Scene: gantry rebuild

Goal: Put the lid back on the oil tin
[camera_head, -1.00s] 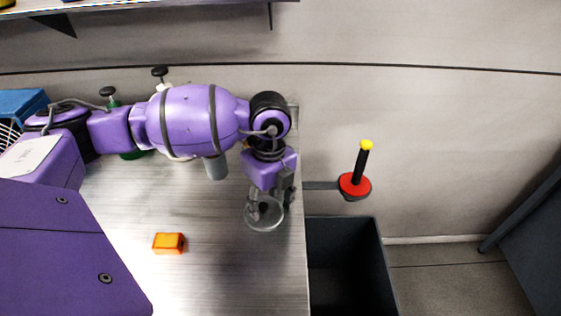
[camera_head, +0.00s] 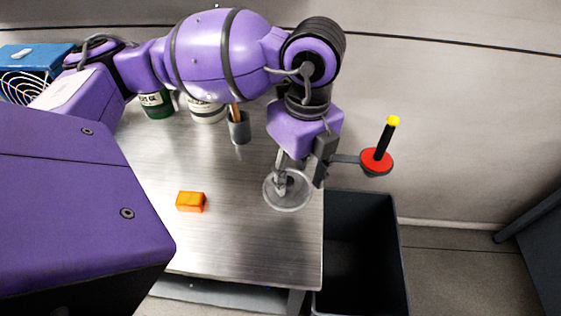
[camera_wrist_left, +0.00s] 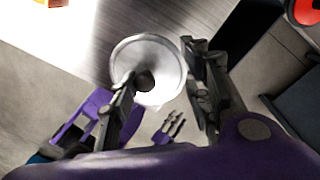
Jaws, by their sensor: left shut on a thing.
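My left gripper (camera_head: 283,182) is shut on the lid (camera_head: 290,203), a round pale grey disc. In the left wrist view the lid (camera_wrist_left: 165,62) has a dark knob near the left fingertip of my left gripper (camera_wrist_left: 168,85). The lid is near the table's right edge; any gap beneath it is unclear. A green container (camera_head: 156,105) and a white one (camera_head: 206,112) stand at the back, tops hidden by my arm; I cannot tell which is the oil tin. Grey finger-like parts low in the wrist view may be my right gripper (camera_wrist_left: 170,128); their state is unclear.
An orange block (camera_head: 190,202) lies on the metal table (camera_head: 235,245). A grey cup (camera_head: 239,130) with a brown stick stands behind it. A dark bin (camera_head: 365,250) is right of the table, below a red disc (camera_head: 376,163) with a black, yellow-tipped post. The table's front middle is clear.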

